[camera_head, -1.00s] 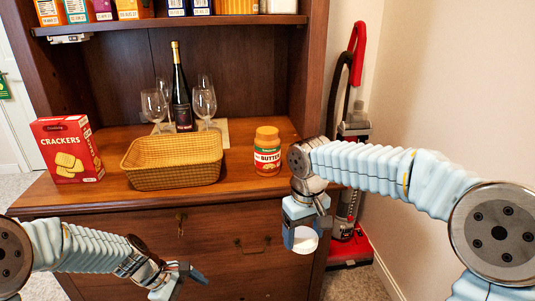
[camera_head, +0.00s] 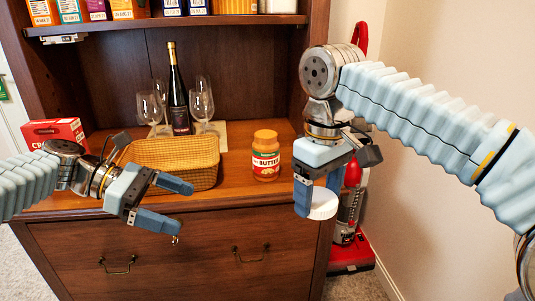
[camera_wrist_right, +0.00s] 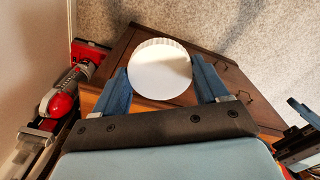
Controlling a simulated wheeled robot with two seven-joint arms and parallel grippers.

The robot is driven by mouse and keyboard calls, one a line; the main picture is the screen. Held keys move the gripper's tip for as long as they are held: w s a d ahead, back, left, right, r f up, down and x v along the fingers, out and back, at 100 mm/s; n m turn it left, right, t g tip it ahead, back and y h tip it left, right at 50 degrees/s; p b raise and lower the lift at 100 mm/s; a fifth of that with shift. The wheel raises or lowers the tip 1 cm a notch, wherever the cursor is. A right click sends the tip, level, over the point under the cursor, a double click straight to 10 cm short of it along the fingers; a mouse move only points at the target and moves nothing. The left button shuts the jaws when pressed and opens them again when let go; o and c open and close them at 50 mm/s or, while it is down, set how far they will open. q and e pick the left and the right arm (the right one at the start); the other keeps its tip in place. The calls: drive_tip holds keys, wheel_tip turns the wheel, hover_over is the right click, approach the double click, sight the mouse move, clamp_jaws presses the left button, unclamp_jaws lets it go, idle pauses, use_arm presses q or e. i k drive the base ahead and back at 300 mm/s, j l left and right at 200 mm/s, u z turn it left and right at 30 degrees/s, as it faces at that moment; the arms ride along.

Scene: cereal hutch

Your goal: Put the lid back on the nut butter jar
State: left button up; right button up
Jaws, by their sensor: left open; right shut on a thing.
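The nut butter jar (camera_head: 266,156) stands upright on the hutch counter, right of the wicker basket. Its top looks orange-brown, and no white lid is on it. My right gripper (camera_head: 318,194) is shut on the white round lid (camera_head: 323,206), held in front of and to the right of the jar, beyond the counter's front edge. The lid (camera_wrist_right: 160,70) also shows between both fingers in the right wrist view. My left gripper (camera_head: 183,206) is open and empty, in front of the basket and left of the jar.
The wicker basket (camera_head: 205,157) and red cracker box (camera_head: 55,130) stand on the counter (camera_head: 235,194). A dark bottle (camera_head: 178,95) and several wine glasses stand behind. A red vacuum cleaner (camera_head: 350,215) stands right of the hutch. A shelf with boxes hangs above.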

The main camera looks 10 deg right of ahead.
sight(266, 147)
drive_tip(key=i+l, duration=0.25)
drive_tip(key=i, duration=0.15)
drive_tip(key=i+l, duration=0.25)
drive_tip(key=i, duration=0.2)
